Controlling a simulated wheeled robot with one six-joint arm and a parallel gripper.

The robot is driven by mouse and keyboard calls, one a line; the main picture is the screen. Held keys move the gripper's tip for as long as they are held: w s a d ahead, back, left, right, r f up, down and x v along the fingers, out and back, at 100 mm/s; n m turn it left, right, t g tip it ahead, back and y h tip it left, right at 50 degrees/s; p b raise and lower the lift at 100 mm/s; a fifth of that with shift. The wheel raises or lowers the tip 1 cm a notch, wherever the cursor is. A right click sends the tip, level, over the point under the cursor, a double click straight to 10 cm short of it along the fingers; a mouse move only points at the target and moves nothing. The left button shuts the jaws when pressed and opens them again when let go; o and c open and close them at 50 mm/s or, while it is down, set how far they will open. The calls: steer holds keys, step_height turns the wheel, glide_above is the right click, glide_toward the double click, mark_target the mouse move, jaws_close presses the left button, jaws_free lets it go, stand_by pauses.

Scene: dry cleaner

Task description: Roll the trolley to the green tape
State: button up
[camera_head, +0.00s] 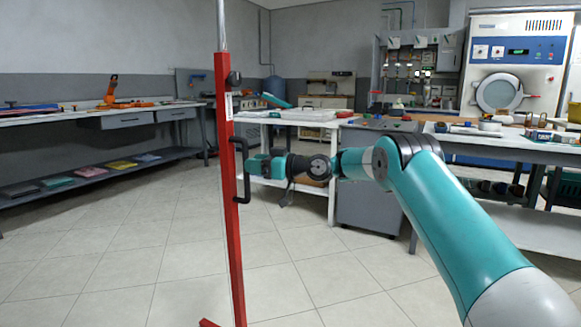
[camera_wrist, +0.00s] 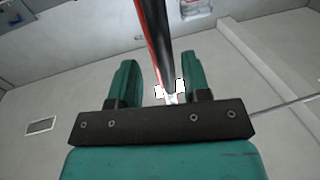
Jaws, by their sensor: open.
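The trolley's red upright post (camera_head: 229,220) stands near the middle of the head view, with a silver pole (camera_head: 221,25) above it and a red foot (camera_head: 208,323) at the bottom edge. A black D-shaped handle (camera_head: 246,194) is on the post's right side. My gripper (camera_head: 254,167) is level with the handle, at its right, with its fingertips close to the grip bar. In the wrist view, my gripper (camera_wrist: 159,72) has its two green fingers apart, and a dark bar with a red edge (camera_wrist: 152,30) runs between them. Contact is unclear. No green tape is visible.
A long workbench (camera_head: 60,118) with a lower shelf of coloured folded cloths stands at left. A grey cabinet (camera_head: 368,190) and tables stand behind my arm at right. A large machine (camera_head: 505,75) is at the back right. The tiled floor (camera_head: 110,240) left of the post is clear.

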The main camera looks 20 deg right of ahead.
steer(key=v, duration=1.4)
steer(key=shift+s+p, duration=0.15)
steer(key=shift+p, duration=0.2)
